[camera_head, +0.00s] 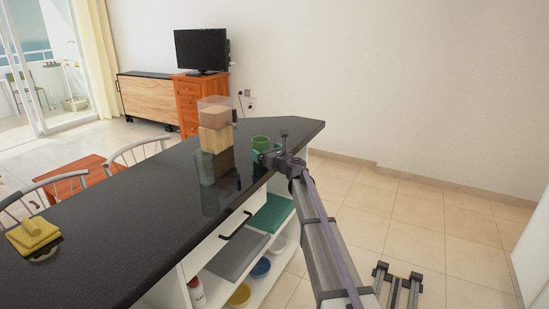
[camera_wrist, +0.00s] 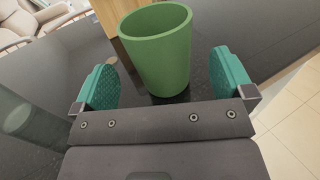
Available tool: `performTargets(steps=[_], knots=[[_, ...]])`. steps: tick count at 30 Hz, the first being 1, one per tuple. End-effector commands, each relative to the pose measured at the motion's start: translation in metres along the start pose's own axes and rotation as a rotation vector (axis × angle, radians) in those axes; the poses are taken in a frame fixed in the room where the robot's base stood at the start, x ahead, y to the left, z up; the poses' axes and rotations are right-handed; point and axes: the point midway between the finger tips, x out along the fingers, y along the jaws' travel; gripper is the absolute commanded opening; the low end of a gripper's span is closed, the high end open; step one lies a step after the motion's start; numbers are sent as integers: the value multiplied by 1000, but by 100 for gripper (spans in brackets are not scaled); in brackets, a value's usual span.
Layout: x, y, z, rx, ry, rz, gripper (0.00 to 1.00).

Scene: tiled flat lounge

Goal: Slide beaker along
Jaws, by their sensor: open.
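A green beaker (camera_head: 261,144) stands upright on the dark glossy counter (camera_head: 130,215), near its far right end. In the wrist view the beaker (camera_wrist: 158,52) is upright and its rim is open toward me. My gripper (camera_head: 263,158) is at the near side of the beaker. Its two teal finger pads (camera_wrist: 168,82) are spread wide, one to the left and one to the right of the beaker's lower part. Gaps show between the pads and the beaker, and the gripper holds nothing.
A wooden block (camera_head: 216,138) with a clear container (camera_head: 214,110) on top stands left of the beaker. A yellow folded cloth (camera_head: 34,233) lies at the counter's left end. Open shelves (camera_head: 240,255) with bowls are below the near edge. The counter's middle is clear.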

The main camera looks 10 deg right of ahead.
Motion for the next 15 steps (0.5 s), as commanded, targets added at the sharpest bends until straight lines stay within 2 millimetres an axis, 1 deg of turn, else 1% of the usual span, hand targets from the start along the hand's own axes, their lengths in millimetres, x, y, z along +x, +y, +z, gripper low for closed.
performTargets(steps=[1, 3, 6, 9, 15], knots=[[15, -2, 0, 0, 0, 2, 100], [29, -2, 0, -1, 0, 1, 100], [41, -1, 0, -1, 1, 0, 100], [45, 0, 0, -1, 1, 0, 100], [45, 0, 0, -1, 1, 0, 99]])
